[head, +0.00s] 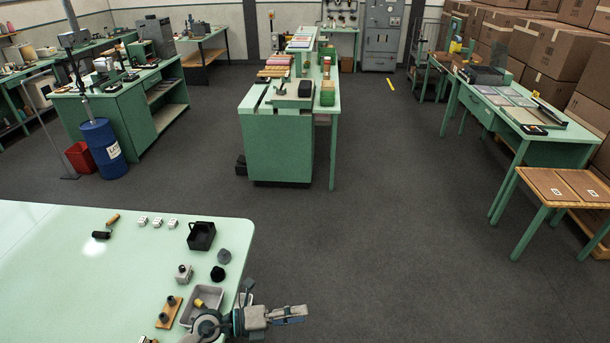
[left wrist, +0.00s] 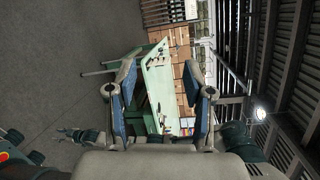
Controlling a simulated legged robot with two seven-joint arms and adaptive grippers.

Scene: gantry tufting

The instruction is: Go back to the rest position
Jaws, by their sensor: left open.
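My left gripper (head: 293,313) is at the bottom of the head view, just off the right edge of the pale green table. In the left wrist view its two blue-padded fingers (left wrist: 162,88) stand wide apart with nothing between them. Through the gap I see a green table (left wrist: 160,75) some way off.
The pale table (head: 90,260) bears a black bin (head: 201,235), a grey tray (head: 213,296), a roller (head: 106,229) and several small parts. Beyond the clear dark floor (head: 390,220) stand a green bench (head: 277,150), a blue drum (head: 103,150) and stacked cartons (head: 567,55).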

